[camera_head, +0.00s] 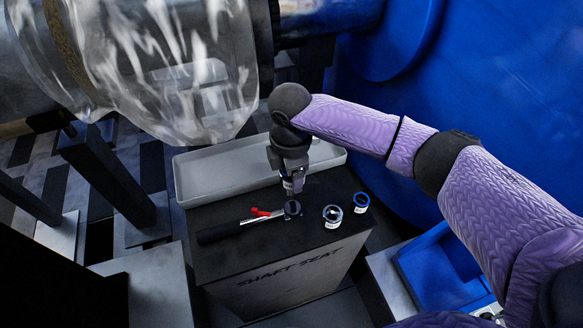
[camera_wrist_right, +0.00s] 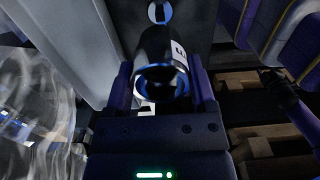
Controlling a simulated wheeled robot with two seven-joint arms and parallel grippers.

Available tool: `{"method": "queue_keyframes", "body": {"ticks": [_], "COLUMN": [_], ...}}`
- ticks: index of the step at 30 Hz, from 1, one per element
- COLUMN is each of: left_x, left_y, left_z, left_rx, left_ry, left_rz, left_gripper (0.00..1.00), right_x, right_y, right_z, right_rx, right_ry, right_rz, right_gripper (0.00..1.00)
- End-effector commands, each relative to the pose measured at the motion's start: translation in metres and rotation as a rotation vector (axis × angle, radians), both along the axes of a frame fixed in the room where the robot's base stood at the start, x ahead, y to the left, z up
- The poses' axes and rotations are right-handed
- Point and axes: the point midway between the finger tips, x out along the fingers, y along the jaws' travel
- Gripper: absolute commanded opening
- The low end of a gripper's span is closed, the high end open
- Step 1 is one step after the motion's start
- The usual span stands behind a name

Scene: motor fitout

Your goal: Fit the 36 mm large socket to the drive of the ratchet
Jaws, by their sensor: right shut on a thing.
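My right gripper (camera_head: 291,176) hangs above the dark box top. It is shut on a dark socket (camera_wrist_right: 160,58) with a blue ring and a white label, gripped between the two fingers in the right wrist view (camera_wrist_right: 163,92). The label is too partial to read its size. My left gripper is not in view.
Two more blue-ringed sockets, one nearer (camera_head: 332,216) and one farther (camera_head: 361,202), stand right of the ratchet head. A grey tray (camera_head: 183,186) lies behind. The box front reads "SHAFT SEAT" (camera_head: 290,268). A blue bin (camera_head: 437,262) is at lower right.

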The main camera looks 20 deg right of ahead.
Motion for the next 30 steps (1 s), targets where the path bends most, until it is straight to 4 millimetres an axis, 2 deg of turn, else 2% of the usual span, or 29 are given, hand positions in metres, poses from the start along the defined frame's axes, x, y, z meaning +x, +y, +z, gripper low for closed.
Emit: {"method": "queue_keyframes", "body": {"ticks": [4,12,18,30], "left_x": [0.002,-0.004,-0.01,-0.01], "left_y": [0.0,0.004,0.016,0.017], "left_z": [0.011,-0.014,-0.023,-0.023], "left_rx": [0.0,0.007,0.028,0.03], "left_ry": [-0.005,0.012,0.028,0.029], "left_rz": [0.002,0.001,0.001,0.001], "left_gripper": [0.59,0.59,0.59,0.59], "right_x": [0.0,0.0,0.0,0.0], "right_y": [0.0,0.0,0.0,0.0], "right_z": [0.004,-0.038,-0.057,-0.057], "right_rx": [-0.001,-0.001,0.0,0.0], "right_ry": [0.0,0.003,0.001,-0.001], "right_rz": [-0.002,0.0,-0.001,0.0], "right_gripper": [0.0,0.0,0.0,0.0]}}
